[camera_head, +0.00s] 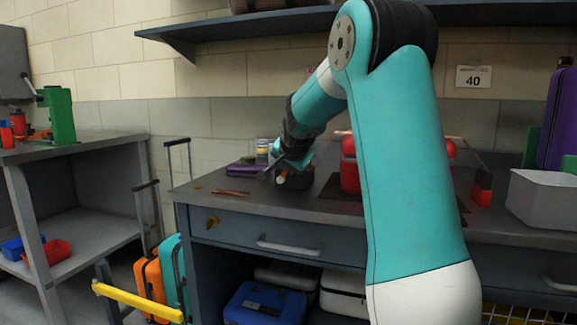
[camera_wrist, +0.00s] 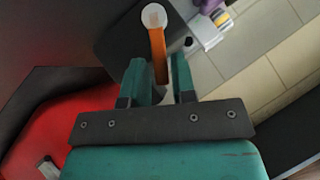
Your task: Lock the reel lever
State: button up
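The lever is an orange bar (camera_wrist: 157,52) with a round white end (camera_wrist: 154,16), seen in the wrist view. It lies between the two teal fingers of my gripper (camera_wrist: 160,66). The fingers stand apart on either side of it, with a narrow gap on the right; contact on the left is unclear. A dark block (camera_wrist: 120,38) lies beyond the left finger. In the head view my gripper (camera_head: 284,168) is low over the bench, and a small pale knob (camera_head: 281,179) shows beneath it. The rest of the lever is mostly hidden there.
A red object (camera_head: 350,164) stands on the bench (camera_head: 228,208), right of my gripper and partly behind my arm. A purple item (camera_head: 242,169) and thin copper-coloured pieces (camera_head: 230,192) lie to the left. A grey bin (camera_head: 541,203) stands at right.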

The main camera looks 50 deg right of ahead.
aim_at(277, 169)
grip_shut()
